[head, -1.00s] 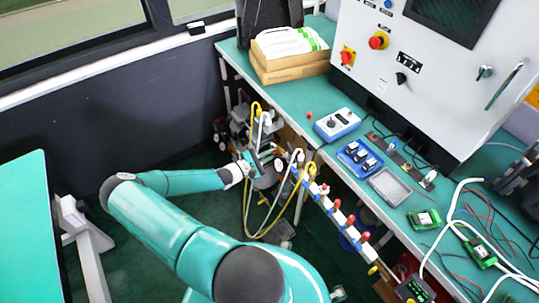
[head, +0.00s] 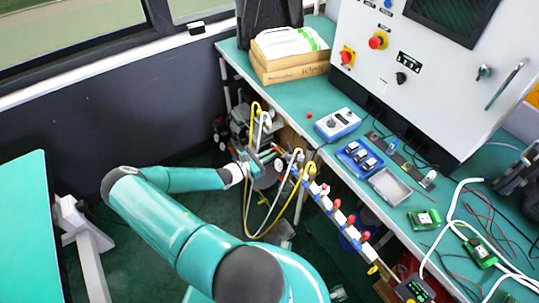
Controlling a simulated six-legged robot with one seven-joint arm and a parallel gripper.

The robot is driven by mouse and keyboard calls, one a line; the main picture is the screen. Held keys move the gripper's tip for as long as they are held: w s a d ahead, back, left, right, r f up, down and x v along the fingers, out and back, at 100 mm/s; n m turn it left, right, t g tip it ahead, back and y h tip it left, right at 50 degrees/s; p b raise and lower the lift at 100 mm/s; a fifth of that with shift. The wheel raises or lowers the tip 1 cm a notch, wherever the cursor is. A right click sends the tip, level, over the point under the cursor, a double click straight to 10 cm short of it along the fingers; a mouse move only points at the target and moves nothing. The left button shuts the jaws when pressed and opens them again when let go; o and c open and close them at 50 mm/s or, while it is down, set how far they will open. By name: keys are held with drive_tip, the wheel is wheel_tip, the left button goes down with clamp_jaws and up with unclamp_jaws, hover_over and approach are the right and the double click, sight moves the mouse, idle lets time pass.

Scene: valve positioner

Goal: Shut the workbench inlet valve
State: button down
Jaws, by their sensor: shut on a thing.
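My gripper (head: 262,160) is at the end of my teal arm, at the fittings by the bench's left front edge. It is shut on what looks like the inlet valve's handle. The handle is small and mostly hidden by the fingers, so I cannot tell its exact angle. Yellow and white hoses (head: 256,122) loop around the gripper and hang below it. A dark round fitting (head: 267,180) sits just below the fingers.
A row of white fittings with red knobs (head: 340,215) runs along the front edge of the green workbench (head: 312,95). A grey control cabinet (head: 420,75), a blue-white meter (head: 337,124) and small trays stand on the bench. Another green table (head: 25,220) is at left.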

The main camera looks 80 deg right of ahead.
idle(0.4)
drive_tip(key=c, duration=1.5)
unclamp_jaws()
drive_tip(key=shift+a, duration=0.1)
drive_tip(key=v, duration=1.3)
drive_tip(key=shift+w+a, duration=0.25)
drive_tip(key=shift+w, duration=0.05)
